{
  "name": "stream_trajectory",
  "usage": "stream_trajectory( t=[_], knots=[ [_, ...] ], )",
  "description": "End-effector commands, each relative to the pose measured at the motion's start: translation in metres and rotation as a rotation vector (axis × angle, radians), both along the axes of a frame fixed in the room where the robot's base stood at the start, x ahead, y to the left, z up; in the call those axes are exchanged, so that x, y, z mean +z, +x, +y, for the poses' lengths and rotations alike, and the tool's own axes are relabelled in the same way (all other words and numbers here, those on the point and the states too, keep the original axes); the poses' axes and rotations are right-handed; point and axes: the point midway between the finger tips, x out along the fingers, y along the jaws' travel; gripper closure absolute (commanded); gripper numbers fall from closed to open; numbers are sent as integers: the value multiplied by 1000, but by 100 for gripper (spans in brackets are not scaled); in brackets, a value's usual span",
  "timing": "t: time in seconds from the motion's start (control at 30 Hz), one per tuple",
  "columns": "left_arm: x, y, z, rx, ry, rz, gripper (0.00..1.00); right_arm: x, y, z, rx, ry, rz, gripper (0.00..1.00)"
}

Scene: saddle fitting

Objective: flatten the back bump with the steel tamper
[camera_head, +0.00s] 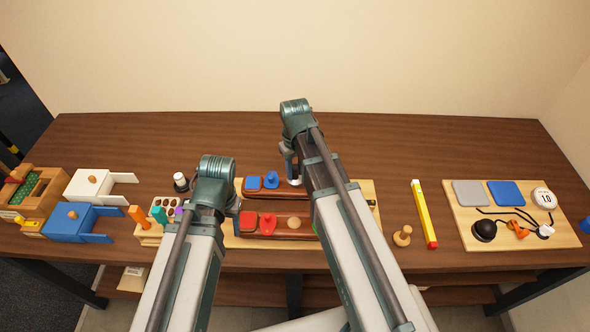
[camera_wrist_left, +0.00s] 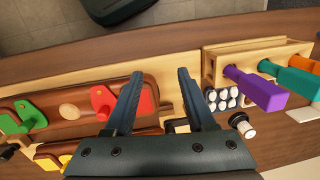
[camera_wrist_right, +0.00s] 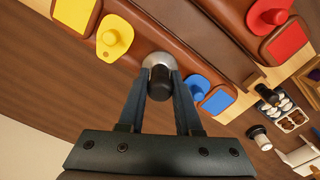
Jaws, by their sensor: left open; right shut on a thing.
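The steel tamper has a black handle (camera_wrist_right: 159,84) and a round steel head (camera_wrist_right: 157,60). My right gripper (camera_wrist_right: 161,76) is shut on its handle. The head is over the back brown saddle (camera_head: 264,193), between its blue knob (camera_wrist_right: 196,88) and yellow knob (camera_wrist_right: 115,38), and seems to touch it. The back bump does not show; the tamper covers that spot. The front saddle (camera_wrist_left: 70,128) has a tan oval bump (camera_wrist_left: 69,110) between a red and a green knob. My left gripper (camera_wrist_left: 160,74) is open and empty above the front saddle's red end.
Both saddles lie on a wooden board (camera_head: 369,191). To its left are a rack with coloured handles (camera_head: 148,230) and blue and white boxes. On the right are a wooden knob (camera_head: 402,236), a yellow bar (camera_head: 425,214) and a wired board (camera_head: 560,235). My right arm covers part of the saddles.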

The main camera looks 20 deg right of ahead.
Motion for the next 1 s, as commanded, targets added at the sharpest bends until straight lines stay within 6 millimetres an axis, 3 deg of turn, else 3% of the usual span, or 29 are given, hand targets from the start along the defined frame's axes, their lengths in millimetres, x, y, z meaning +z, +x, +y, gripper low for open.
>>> stream_trajectory(
  t=[0.5,0.83,1.0],
  knots=[
    [38,0,0,0,0,0,44,37,0,0,0,0,0,100],
    [37,0,0,-1,0,0,44,37,0,0,0,0,0,100],
    [20,0,0,-1,0,0,44,20,0,0,0,0,0,100]
  ],
)
